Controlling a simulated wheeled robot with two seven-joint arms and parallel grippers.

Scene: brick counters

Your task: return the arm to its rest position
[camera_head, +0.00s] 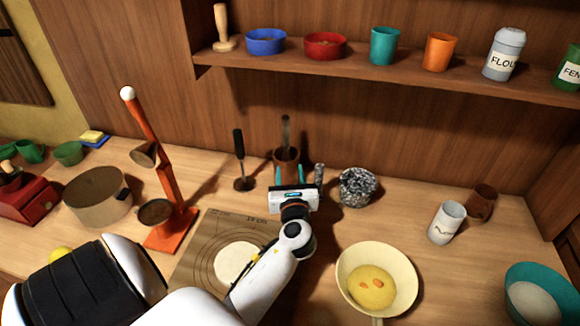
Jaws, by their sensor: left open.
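My left arm (265,283) comes in from the lower left and reaches over the counter (330,230). Its gripper (289,174) is held out toward the back of the counter, with its two teal fingers apart and nothing seen between them. The gripper is in front of a brown utensil pot (286,155) in the picture and hides its lower part. I cannot tell whether they touch. My right gripper is not in view.
A mat (205,250) with pale dough (238,262) lies partly under my arm. An orange stand (170,235) is left of it. A cream pan (408,278) and a speckled pot (357,187) are to the right. A shelf (360,75) overhangs the back.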

